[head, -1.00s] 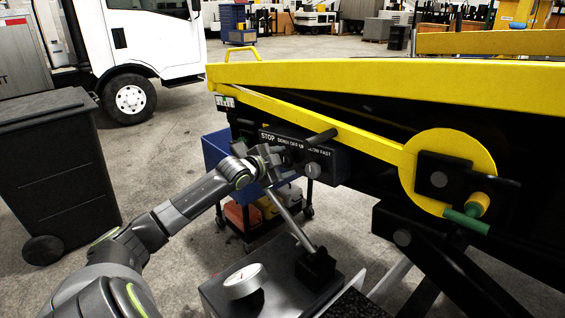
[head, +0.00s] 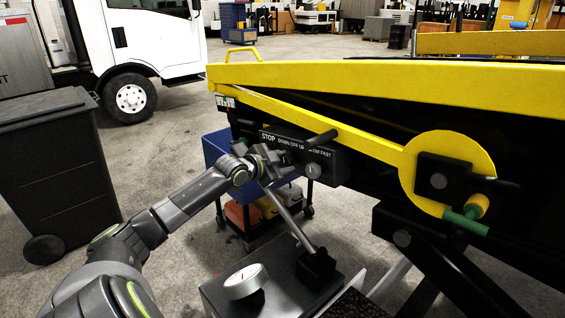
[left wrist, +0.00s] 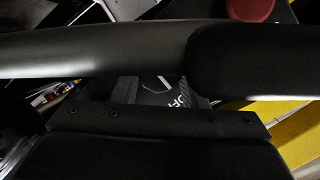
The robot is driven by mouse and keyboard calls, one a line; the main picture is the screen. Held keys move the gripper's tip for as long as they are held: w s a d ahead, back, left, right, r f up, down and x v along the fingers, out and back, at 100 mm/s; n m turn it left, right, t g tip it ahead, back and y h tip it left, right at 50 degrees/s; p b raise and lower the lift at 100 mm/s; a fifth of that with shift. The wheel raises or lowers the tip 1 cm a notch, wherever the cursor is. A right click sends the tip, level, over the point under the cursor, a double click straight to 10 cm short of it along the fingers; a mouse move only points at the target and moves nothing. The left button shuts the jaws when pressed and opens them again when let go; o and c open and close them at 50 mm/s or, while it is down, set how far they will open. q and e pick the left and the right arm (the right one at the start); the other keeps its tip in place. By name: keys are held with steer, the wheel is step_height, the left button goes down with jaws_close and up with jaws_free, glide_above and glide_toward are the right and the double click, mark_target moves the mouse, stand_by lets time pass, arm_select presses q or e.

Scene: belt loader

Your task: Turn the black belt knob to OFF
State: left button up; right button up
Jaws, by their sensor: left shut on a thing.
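The control panel (head: 322,161) on the side of the belt loader has white lettering with STOP, OFF and SLOW FAST. My left gripper (head: 284,157) is at the left half of this panel, under the DOWN OFF UP lettering. It is shut on the black belt knob, which its own fingers hide in the head view. A red round button (left wrist: 250,8) shows at the top. My right gripper is not in view.
A grey lever (head: 290,222) rises from a dark box below the panel, close under my gripper. The yellow rail (head: 400,82) runs above. A black bin (head: 55,175) stands left, and a blue cart (head: 217,148) behind.

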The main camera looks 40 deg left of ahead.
arm_select(q)
steer(key=o, duration=1)
steer(key=shift+c, duration=0.2)
steer(key=shift+s+r, duration=0.1)
steer(key=shift+s, duration=0.4)
steer(key=v, duration=0.5)
steer(key=shift+s+r, duration=0.1)
steer(key=shift+s, duration=0.15)
steer(key=shift+p+v, duration=0.55)
steer(key=shift+v, duration=0.45)
steer(key=p+v, duration=0.9)
steer(key=p, duration=0.4)
steer(key=shift+p, duration=0.4)
